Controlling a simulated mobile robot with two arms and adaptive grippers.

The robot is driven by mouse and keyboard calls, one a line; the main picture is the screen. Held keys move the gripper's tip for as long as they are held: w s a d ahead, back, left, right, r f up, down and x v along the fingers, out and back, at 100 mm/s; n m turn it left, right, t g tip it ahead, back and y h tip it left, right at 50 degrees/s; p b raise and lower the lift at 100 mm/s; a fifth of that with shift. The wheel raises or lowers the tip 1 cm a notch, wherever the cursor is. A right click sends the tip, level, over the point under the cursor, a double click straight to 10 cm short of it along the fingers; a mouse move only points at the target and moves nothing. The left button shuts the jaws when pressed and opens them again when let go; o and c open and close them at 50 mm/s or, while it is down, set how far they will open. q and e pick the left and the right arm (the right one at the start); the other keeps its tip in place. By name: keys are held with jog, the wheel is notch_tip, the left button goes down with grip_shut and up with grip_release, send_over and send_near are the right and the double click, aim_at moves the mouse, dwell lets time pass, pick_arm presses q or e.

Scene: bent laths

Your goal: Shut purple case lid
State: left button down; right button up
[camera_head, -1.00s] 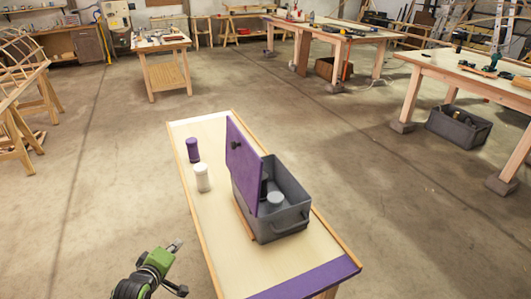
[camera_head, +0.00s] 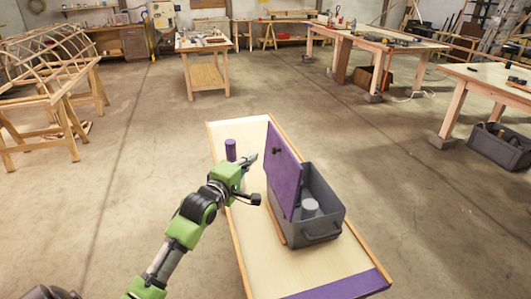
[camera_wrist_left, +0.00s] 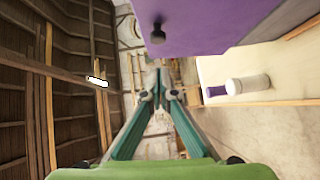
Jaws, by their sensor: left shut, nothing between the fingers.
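The purple lid (camera_head: 284,172) stands upright, open, along the left side of the grey case (camera_head: 322,226). A dark knob (camera_head: 276,151) sits on the lid's outer face. My left gripper (camera_head: 251,159) is shut and empty, just left of the lid and apart from it in the head view. In the left wrist view the closed fingertips (camera_wrist_left: 157,94) are below the lid (camera_wrist_left: 225,22) and its knob (camera_wrist_left: 157,34). A pale grey round thing (camera_head: 310,207) is inside the case. My right gripper is not in view.
A purple cylinder (camera_head: 230,150) stands on the table (camera_head: 255,245) behind my left gripper. The table's near left part is clear.

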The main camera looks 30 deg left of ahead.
pick_arm(q)
jog(key=w, duration=0.1)
jog(key=w+d+p, duration=0.1)
jog(key=w, duration=0.1)
jog(key=w+d, duration=0.1)
jog(key=shift+w+d+f, duration=0.1)
jog(key=shift+w+f, duration=0.1)
jog(key=shift+f, duration=0.05)
